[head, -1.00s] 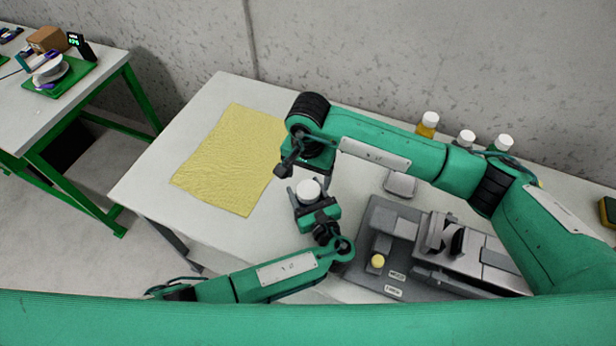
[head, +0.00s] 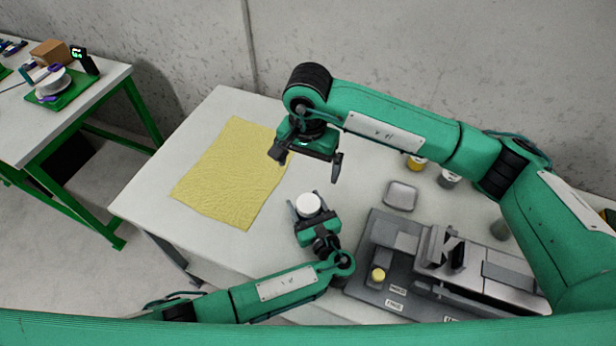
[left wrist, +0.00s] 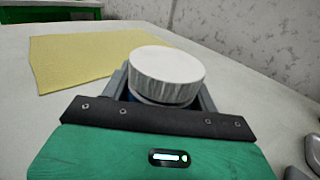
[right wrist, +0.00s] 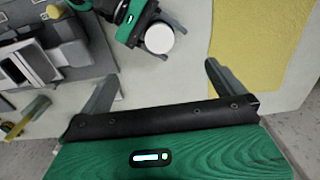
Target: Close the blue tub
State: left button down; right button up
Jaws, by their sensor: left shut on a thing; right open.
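The blue tub (left wrist: 131,97) is mostly hidden in my left gripper; a little blue shows under its white lid in the left wrist view. The white lid (head: 308,205) sits on top of the tub and looks level in the left wrist view (left wrist: 166,75). I cannot tell how tight it is. My left gripper (head: 309,208) is shut around the tub, low over the table. My right gripper (head: 305,163) is open and empty, above and beyond the lid. In the right wrist view the lid (right wrist: 159,38) lies ahead, between the open fingers (right wrist: 158,82).
A yellow cloth (head: 232,172) lies left on the white table (head: 150,190). A grey machine (head: 440,265) with a yellow knob stands at the right. A small grey dish (head: 400,196) and capped bottles (head: 416,163) are behind it. A green-framed table (head: 100,97) stands far left.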

jog(key=shift+r, duration=1.35)
pick_arm(q)
jog(key=shift+c, duration=1.6)
grip_release()
jog(key=shift+s+d+f, duration=0.1)
jog(key=shift+s+d, duration=0.15)
jog(key=shift+s, duration=0.2)
jog(key=b+v, duration=0.2)
jog(key=v, duration=1)
jog(key=shift+s+d, duration=0.15)
jog(key=shift+s, duration=0.25)
pick_arm(e)
notch_tip(320, 180, down, 2)
jog(key=shift+f, duration=0.25)
